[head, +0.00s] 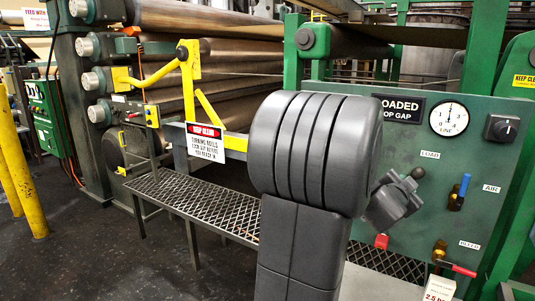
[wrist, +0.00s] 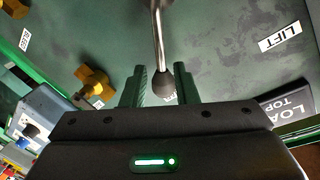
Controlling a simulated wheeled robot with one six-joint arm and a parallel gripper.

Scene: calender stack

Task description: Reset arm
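My gripper (wrist: 162,78) shows in the wrist view with its two dark fingers apart, so it is open. A lever (wrist: 158,35) with a shiny metal rod and a dark ball knob (wrist: 163,84) reaches down between the fingers. Gaps show on both sides of the knob, and I cannot tell whether it touches the gripper's body. In the head view my dark grey arm (head: 310,150) stands before the green panel (head: 445,150). It hides the panel's left part, and the fingers do not show clearly there.
A gauge (head: 449,118), a black rotary knob (head: 501,128), a blue-handled valve (head: 460,190) and a red-handled valve (head: 452,264) sit on the panel's right. A metal grating step (head: 195,200) runs along the base. Large rollers (head: 235,70) and a yellow bar frame (head: 190,75) stand left. Dark floor (head: 80,260) is open at lower left.

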